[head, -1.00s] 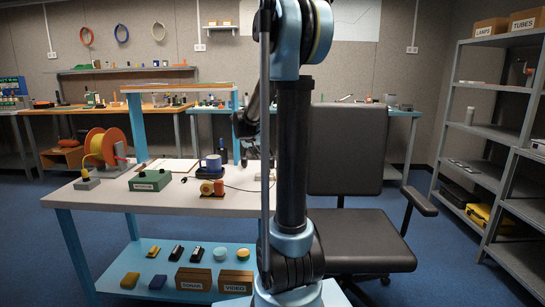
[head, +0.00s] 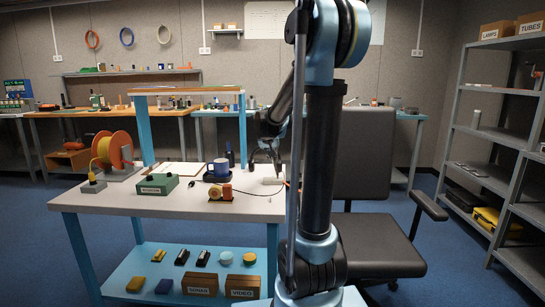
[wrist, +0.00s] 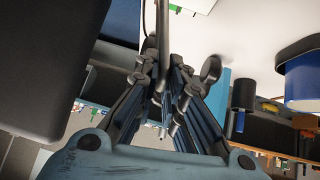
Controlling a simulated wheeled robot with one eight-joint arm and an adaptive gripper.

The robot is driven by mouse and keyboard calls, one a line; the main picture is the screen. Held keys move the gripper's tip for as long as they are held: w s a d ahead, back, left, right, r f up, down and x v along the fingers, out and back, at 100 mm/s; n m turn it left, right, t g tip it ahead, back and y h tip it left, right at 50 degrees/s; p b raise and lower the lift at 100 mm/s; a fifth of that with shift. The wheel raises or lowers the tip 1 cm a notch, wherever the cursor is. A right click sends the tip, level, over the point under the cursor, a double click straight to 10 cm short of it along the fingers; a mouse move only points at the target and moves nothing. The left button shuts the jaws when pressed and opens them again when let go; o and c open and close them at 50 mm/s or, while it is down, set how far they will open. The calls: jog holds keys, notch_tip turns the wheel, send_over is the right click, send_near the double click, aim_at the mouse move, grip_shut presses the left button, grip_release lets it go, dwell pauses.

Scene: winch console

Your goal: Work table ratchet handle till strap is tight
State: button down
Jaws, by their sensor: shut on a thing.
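My gripper (head: 268,158) is low over the right end of the grey table (head: 130,202), partly beside my arm column. In the wrist view my gripper (wrist: 165,105) has its fingers closed around a thin grey bar (wrist: 165,30), which looks like the ratchet handle. The bar runs from between the fingers toward the top of the picture. A small pale block (head: 272,181) with an orange bit beside it lies on the table under the gripper; I cannot tell whether it is the ratchet's body. The strap cannot be made out.
A black chair (head: 365,160) stands close at right. Shelves (head: 500,135) stand farther right.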

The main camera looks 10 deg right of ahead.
jog(key=c, duration=1.7)
grip_release()
jog(key=shift+w, duration=0.25)
jog(key=shift+s, duration=0.1)
jog(key=shift+v, duration=5.9)
